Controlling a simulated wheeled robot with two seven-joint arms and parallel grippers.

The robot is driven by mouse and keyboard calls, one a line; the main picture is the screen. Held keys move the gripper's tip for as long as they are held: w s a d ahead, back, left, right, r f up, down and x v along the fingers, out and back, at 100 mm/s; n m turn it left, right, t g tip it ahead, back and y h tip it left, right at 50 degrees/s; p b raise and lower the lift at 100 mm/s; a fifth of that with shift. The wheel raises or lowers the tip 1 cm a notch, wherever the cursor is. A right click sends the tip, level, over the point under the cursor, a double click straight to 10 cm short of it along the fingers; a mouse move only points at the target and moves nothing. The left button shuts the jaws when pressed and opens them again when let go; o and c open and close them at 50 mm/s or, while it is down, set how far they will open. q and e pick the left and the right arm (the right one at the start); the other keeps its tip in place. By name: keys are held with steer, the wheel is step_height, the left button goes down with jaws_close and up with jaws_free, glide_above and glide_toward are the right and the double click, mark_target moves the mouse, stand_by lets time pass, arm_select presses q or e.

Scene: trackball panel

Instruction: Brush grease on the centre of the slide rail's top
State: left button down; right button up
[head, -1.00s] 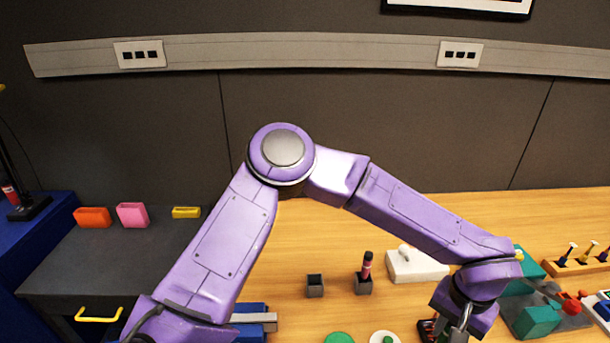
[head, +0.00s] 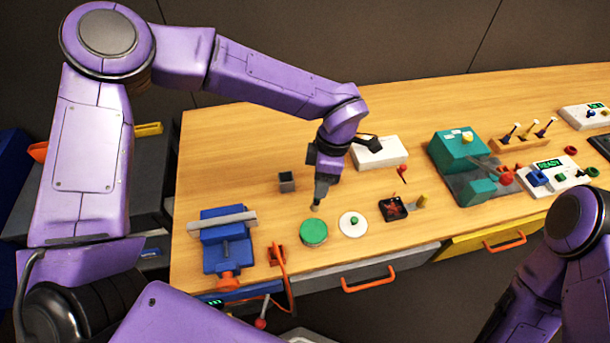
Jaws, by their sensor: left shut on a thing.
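My left gripper (head: 320,188) points down over the middle of the bench and is shut on a slim tool, seemingly the brush (head: 316,206). Only its small pale tip shows below the jaws. The tip is just behind a round green-topped tin (head: 313,232), likely the grease; I cannot tell whether they touch. A grey bar (head: 235,218), which looks like the slide rail, lies across a blue vise (head: 222,256) at the left of the bench. Its top is in clear view, with no grease visible. My right arm shows at the lower right, but its gripper is out of view.
A white disc with a green knob (head: 348,231) lies right of the tin, beside a black tray (head: 393,209). A grey holder (head: 287,183) and white box (head: 380,153) stand behind. A teal machine (head: 459,150) is farther right. An orange clamp-like part (head: 277,256) stands near the front edge.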

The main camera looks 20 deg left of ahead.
arm_select(q)
steer(key=s+a+r+n+h+p, duration=0.25)
steer(key=s+n+h, duration=0.2)
steer(key=n, duration=1.35)
steer(key=f+b, duration=0.1)
steer(key=f, duration=0.1)
steer(key=f+b, duration=0.3)
steer(key=f, duration=0.1)
steer(key=shift+w+d+b, duration=0.1)
steer(key=shift+w+b, duration=0.3)
steer(key=shift+r, duration=0.1)
steer(key=shift+f+b, duration=0.35)
steer(key=shift+f, duration=0.25)
steer(key=shift+s, duration=0.1)
stand_by(0.5)
step_height(320, 180, up, 7)
steer(key=p, duration=0.6)
steer(key=shift+p, duration=0.4)
